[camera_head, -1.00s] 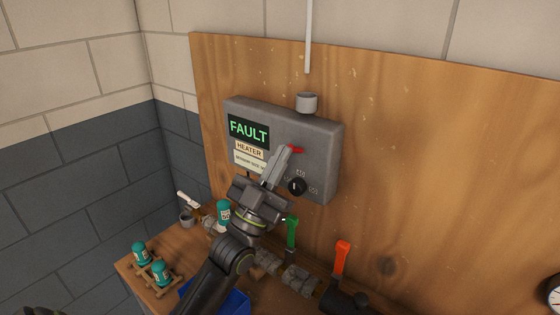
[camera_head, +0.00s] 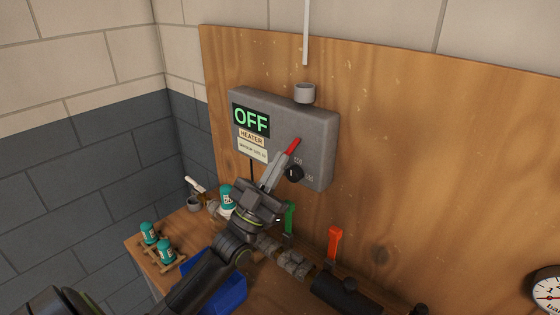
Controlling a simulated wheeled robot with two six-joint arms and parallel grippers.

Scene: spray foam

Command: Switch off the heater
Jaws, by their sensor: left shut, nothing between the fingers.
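The grey heater box (camera_head: 318,130) is mounted on the plywood board. Its display (camera_head: 251,119) reads "OFF" in green, above a label (camera_head: 251,138) reading "HEATER". A red switch lever (camera_head: 293,146) on the box front points up and to the right. A black knob (camera_head: 294,173) sits below it. My left gripper (camera_head: 281,160) is shut and empty, with its fingertips close by the lower end of the red lever; I cannot tell if they touch. My right gripper is not in view.
Teal canisters (camera_head: 166,250) stand in a wooden rack at the lower left, and another (camera_head: 226,197) stands below the box. A green handle (camera_head: 289,217) and an orange handle (camera_head: 335,243) rise from pipework. A blue bin (camera_head: 226,293) is beneath my arm.

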